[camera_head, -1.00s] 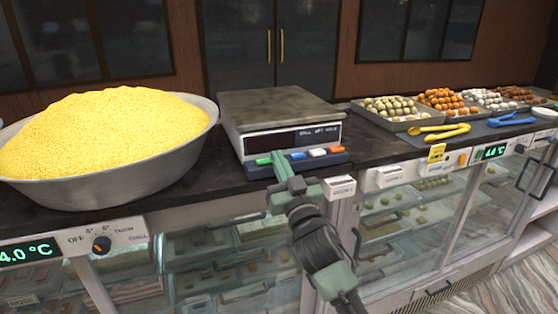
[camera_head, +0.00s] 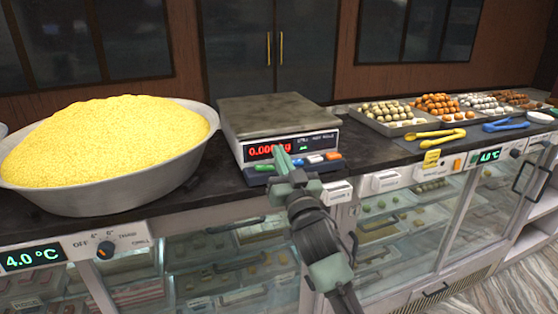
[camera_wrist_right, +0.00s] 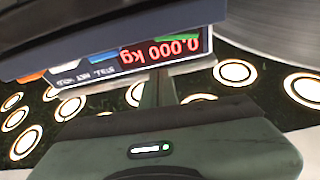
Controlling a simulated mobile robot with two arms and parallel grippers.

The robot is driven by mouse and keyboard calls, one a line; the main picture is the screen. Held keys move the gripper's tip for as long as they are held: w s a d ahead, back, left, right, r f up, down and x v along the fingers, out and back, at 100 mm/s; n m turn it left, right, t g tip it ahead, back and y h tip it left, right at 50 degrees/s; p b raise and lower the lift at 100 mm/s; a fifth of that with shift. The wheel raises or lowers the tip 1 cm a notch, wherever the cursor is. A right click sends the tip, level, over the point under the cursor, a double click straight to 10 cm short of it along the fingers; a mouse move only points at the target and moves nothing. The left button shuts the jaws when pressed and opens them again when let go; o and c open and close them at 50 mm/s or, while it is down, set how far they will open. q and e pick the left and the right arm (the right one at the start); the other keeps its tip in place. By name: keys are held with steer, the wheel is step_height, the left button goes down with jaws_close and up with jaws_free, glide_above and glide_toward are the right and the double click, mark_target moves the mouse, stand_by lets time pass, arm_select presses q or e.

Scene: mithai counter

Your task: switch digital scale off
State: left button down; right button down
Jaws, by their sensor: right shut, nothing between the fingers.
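The digital scale (camera_head: 276,108) stands on the counter with a grey flat pan. Its display (camera_head: 262,151) is lit and reads red 0.000 kg, with small green marks at its right. The display also shows upside down in the right wrist view (camera_wrist_right: 180,47). Below it are a green button (camera_head: 263,168), a blue button (camera_head: 298,162), a white button (camera_head: 315,158) and an orange-red button (camera_head: 333,156). My right gripper (camera_head: 281,154) is shut and empty, its tip in front of the display between the green and blue buttons. I cannot tell whether it touches. My left gripper is out of view.
A wide metal bowl (camera_head: 95,194) heaped with yellow grains stands left of the scale. Trays of sweets (camera_head: 398,124), yellow tongs (camera_head: 436,135) and blue tongs (camera_head: 506,125) lie to the right. The glass-fronted counter's front edge runs beneath my right arm.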

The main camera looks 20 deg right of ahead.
steer(key=b+v, duration=0.4)
steer(key=v, duration=0.6)
steer(key=shift+a, duration=0.15)
